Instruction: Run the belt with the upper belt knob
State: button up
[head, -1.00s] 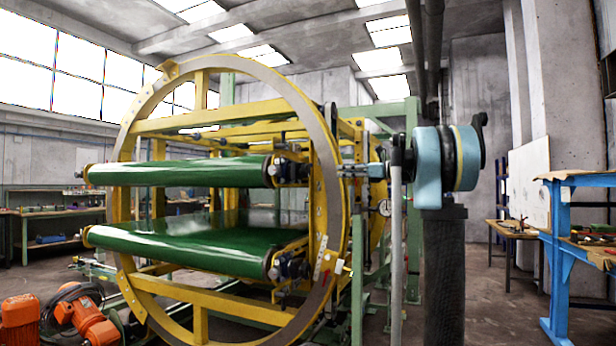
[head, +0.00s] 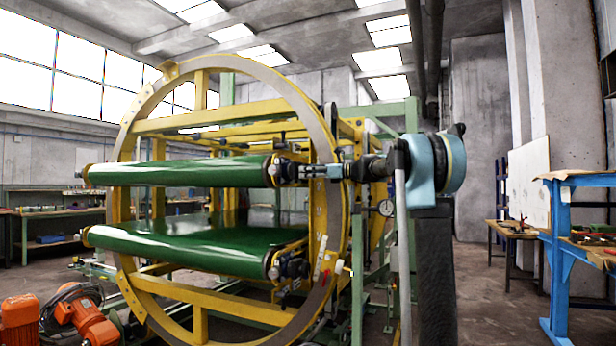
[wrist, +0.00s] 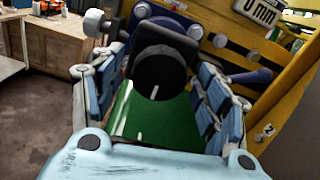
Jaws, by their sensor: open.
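The upper green belt (head: 180,173) runs across the yellow ring frame in the head view. The black round upper belt knob (wrist: 156,72), with a white mark on its face, is at the belt's right end. In the wrist view it lies between the two blue-padded fingers of my gripper (wrist: 155,62), with gaps visible on both sides. In the head view my gripper (head: 318,172) points left at that belt end and hides most of the knob. My gripper is open and holds nothing. Whether its tips reach past the knob's face is unclear.
The lower green belt (head: 190,240) sits below. The grey-and-yellow ring (head: 335,210) and its bars surround the belts close to my gripper. A dial gauge (head: 386,208) is below my arm. A blue bench (head: 560,250) stands right; open floor lies between.

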jog(key=shift+w+a, duration=0.15)
jog(key=shift+a, duration=0.35)
